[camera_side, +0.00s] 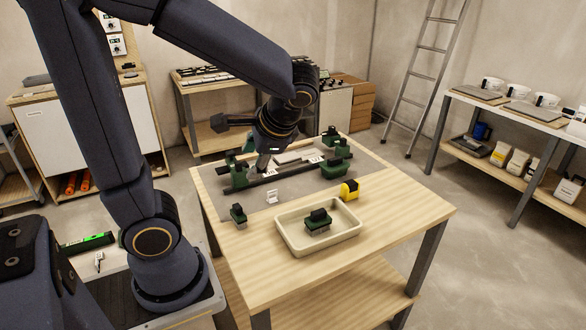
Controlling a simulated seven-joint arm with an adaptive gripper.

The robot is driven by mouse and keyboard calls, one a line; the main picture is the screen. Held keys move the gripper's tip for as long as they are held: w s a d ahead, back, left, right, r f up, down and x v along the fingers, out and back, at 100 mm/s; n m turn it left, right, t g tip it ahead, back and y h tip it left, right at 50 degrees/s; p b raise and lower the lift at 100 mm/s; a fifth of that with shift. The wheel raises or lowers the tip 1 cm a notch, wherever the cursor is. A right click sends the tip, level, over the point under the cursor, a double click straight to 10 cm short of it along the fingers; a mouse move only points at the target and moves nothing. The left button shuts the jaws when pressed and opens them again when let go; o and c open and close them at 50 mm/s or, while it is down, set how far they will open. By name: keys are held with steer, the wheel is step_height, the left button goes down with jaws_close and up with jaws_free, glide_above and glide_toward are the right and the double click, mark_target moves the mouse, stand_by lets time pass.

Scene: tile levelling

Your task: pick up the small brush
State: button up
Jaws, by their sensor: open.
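I cannot tell for certain which piece is the small brush. A small green-and-black piece with a pale grey underside (318,222) sits in the cream tray (287,241). A smaller dark green-and-black piece (238,215) stands on the table to the left of the tray. My gripper (263,166) is open and points down over the back left of the table, beside the green fixture and well behind both pieces. Its fingertips are small and partly lost against the dark fixture parts.
The wooden table (400,211) carries a grey plate with green clamps (335,168) and a dark bar at the back. A yellow-and-black piece (349,190) stands behind the tray. A small white piece (272,196) lies left of it. The table's right side is clear.

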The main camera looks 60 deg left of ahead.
steer(key=w+a+f+m+g+y, duration=0.3)
steer(key=w+f+m+y, duration=0.1)
steer(key=w+f+y, duration=0.15)
steer(key=m+t+y, duration=0.3)
steer(key=m+y, duration=0.2)
steer(key=m, duration=0.6)
glide_toward(240, 210)
steer(key=a, duration=0.2)
steer(key=s+a, duration=0.1)
steer(key=a, duration=0.2)
steer(key=shift+s+a+f, duration=0.2)
steer(key=shift+a, duration=3.1)
jaws_close()
